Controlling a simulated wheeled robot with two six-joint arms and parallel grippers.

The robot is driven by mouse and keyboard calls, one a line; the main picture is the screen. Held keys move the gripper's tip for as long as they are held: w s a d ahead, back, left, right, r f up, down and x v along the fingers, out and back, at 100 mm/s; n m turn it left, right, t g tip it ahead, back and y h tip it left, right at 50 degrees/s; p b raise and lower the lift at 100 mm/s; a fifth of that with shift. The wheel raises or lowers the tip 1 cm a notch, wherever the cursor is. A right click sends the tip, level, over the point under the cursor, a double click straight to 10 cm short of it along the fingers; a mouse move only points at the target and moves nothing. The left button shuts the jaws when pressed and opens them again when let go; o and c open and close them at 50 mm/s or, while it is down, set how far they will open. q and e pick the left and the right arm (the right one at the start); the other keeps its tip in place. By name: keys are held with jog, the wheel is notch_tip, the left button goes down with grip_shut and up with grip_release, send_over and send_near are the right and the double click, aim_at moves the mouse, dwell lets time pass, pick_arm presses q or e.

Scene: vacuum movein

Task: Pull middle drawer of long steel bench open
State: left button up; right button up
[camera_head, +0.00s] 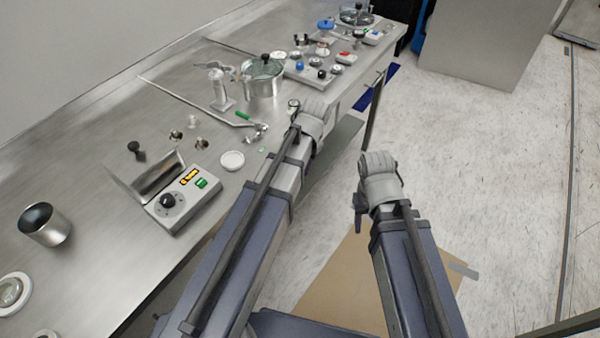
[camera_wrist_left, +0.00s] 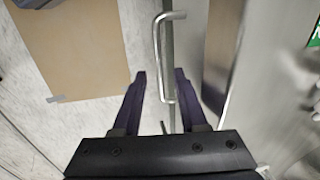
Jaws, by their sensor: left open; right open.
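The long steel bench (camera_head: 110,105) runs along the left of the head view; its drawer fronts are hidden there by my left arm. In the left wrist view, a bar-shaped metal handle (camera_wrist_left: 160,62) stands out from a steel front. My left gripper (camera_wrist_left: 160,75) is open, with one dark finger on each side of the handle bar and visible gaps to both. How deep the bar sits between the fingers is unclear. I cannot tell from this view which drawer it belongs to. My right gripper (camera_head: 360,214) hangs over the floor, away from the bench, its fingers mostly hidden.
The bench top holds a control box (camera_head: 183,200), a steel cup (camera_head: 45,225), a pot (camera_head: 263,78) and several small parts. A brown board (camera_head: 335,275) lies on the floor below my arms. The floor to the right is clear up to a grey cabinet (camera_head: 487,40).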

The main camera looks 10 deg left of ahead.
pick_arm(q)
jog(key=shift+a+f, duration=0.1)
jog(key=shift+f, duration=0.35)
jog(key=shift+c, duration=0.4)
grip_shut()
dwell(0.8)
